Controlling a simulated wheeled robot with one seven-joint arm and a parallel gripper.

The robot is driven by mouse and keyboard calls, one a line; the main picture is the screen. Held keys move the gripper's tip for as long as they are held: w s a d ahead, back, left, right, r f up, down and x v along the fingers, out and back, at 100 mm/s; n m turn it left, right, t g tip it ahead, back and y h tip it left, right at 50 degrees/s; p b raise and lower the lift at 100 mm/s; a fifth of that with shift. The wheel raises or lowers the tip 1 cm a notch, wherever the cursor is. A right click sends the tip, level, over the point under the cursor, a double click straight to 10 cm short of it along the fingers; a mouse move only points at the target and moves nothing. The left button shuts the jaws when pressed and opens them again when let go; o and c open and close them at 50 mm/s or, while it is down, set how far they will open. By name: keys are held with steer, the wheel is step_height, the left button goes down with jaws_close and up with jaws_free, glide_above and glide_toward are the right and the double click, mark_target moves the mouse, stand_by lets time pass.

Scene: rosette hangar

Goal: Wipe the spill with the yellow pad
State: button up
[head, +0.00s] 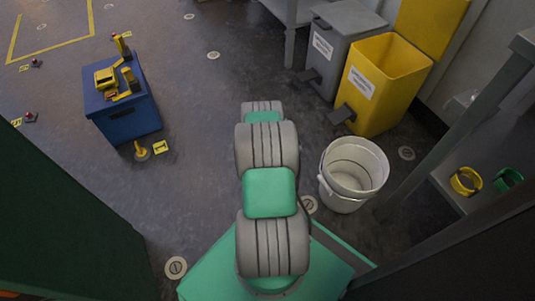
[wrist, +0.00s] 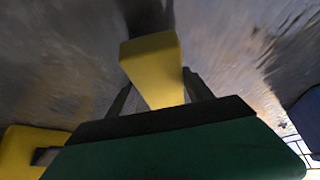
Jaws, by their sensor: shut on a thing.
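In the wrist view, my gripper (wrist: 156,84) is shut on a yellow block (wrist: 151,52), which I take to be the yellow pad. Its wide end points away from me between the two dark fingers. Beyond it is a blurred grey surface with brownish streaks at the right. I cannot make out a clear spill in either view, nor tell whether the pad touches the surface. In the head view my arm stretches forward over the floor and its end is hidden behind its own links.
A white bucket (head: 342,187) stands right of my arm. Behind it are a yellow bin (head: 375,98) with its lid up and a grey bin (head: 335,48). A blue cart (head: 127,122) with yellow parts stands at left. Dark panels flank both sides. Open floor (head: 195,110) lies between.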

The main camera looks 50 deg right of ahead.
steer(key=shift+r+p, duration=1.45)
steer(key=shift+r, duration=0.95)
